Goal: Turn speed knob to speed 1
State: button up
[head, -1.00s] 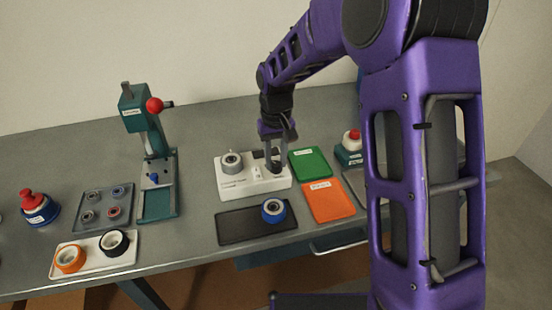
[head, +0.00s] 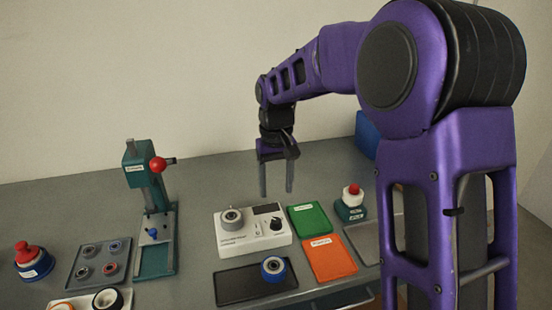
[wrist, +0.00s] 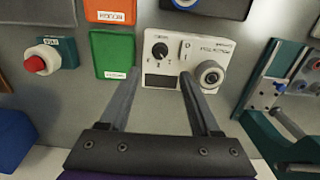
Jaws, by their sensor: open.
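The white control box (head: 229,244) stands on the grey table and also shows in the wrist view (wrist: 212,48). Its black speed knob (head: 277,224) is on the right part of its top; the knob also shows in the wrist view (wrist: 160,50), with small marks too blurred to read. A grey round spindle (head: 231,218) sits on the left part, and a dark panel (head: 266,208) is behind the knob. My gripper (head: 276,192) is open and empty, its fingers pointing down above the box, apart from the knob. In the wrist view its fingers (wrist: 153,75) reach towards the box.
Green (head: 310,217) and orange (head: 329,257) mats lie right of the box. A red-topped button (head: 351,197) stands further right. A black tray (head: 230,286) with a blue ring (head: 273,268) lies in front. A teal press (head: 152,205) stands to the left.

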notch_tip(320, 180, up, 8)
jog(key=shift+f, duration=0.25)
jog(key=shift+f, duration=0.1)
